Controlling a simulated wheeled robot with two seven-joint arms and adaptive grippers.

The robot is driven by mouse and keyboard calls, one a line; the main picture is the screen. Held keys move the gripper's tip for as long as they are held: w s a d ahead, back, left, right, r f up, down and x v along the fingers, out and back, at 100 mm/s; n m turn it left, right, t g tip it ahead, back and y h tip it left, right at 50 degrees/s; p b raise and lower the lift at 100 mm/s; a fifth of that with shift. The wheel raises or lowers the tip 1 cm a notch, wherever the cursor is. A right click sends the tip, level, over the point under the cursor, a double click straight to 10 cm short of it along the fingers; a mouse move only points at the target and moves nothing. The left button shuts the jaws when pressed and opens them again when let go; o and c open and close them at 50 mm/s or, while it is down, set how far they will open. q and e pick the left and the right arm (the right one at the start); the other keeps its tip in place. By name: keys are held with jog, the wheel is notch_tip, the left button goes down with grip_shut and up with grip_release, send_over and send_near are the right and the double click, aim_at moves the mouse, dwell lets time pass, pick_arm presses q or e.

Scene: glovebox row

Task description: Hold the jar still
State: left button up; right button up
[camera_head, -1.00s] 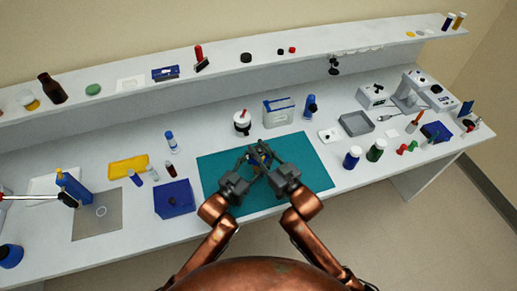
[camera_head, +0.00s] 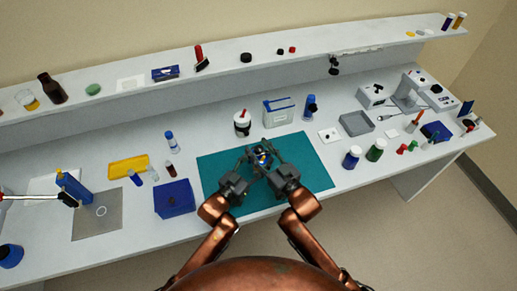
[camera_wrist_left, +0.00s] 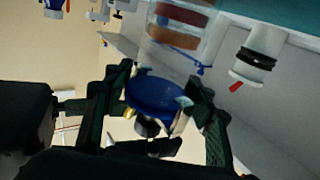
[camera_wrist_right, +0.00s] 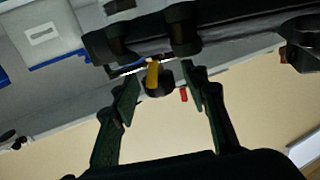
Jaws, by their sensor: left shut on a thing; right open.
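A small thing with a round blue top, which I take for the jar (camera_head: 262,157), is between my grippers above the teal mat (camera_head: 290,187). In the left wrist view the blue top (camera_wrist_left: 155,93) sits between the fingers of my left gripper (camera_wrist_left: 165,97), which is shut on it. The body below the top is mostly hidden. My right gripper (camera_wrist_right: 160,90) is open, close beside the left one. A small yellow piece (camera_wrist_right: 153,73) shows between its fingers; I cannot tell what it belongs to.
A white bottle with a red tip (camera_head: 242,123) and a pale box (camera_head: 279,112) stand behind the mat. A blue box (camera_head: 175,199) is left of it. Blue and green jars (camera_head: 351,158) stand right.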

jog(key=v, duration=1.2)
dwell(0.3)
pick_arm(q)
jog(key=o, duration=1.6)
jog(key=shift+c, duration=0.2)
